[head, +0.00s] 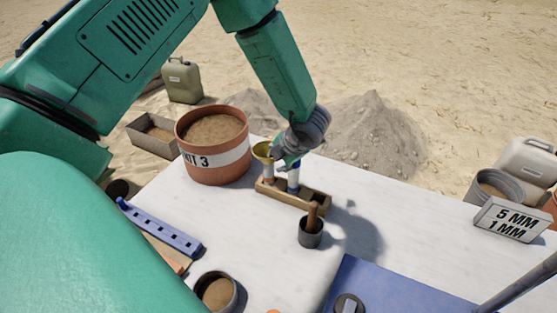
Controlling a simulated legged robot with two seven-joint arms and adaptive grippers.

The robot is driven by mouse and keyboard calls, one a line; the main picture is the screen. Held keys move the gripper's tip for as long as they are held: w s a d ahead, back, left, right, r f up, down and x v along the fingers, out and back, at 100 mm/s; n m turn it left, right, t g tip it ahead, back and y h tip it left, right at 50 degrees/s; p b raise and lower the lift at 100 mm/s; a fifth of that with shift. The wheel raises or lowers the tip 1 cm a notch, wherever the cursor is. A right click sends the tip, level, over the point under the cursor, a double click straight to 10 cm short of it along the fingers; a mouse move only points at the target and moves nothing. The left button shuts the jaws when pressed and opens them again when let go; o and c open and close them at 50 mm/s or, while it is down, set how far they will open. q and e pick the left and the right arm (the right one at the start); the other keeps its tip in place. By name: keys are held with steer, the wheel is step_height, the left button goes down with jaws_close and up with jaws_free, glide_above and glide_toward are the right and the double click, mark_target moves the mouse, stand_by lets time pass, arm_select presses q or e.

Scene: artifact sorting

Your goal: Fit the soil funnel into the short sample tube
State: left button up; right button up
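The brass-yellow soil funnel (262,151) is at the left end of a wooden rack (312,197), its wide mouth facing up. Directly below it a short sample tube (268,172) stands in the rack. A taller pale tube with a blue top (294,177) stands just to its right. My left gripper (279,162) is over the rack, its fingertips right beside the funnel. Whether the fingers are closed on the funnel is too small to tell. Whether the funnel's stem is inside the short tube or just above it is also unclear. My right gripper is out of view.
A large terracotta pot (214,165) of soil stands left of the rack. A dark cup with a wooden handle (311,233) is in front of it. A blue holed bar (160,231), a soil cup (216,292) and a blue mat (390,290) lie nearer. White table right of the rack is clear.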

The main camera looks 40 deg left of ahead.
arm_select(q)
steer(key=v, duration=1.2)
steer(key=shift+f, duration=0.15)
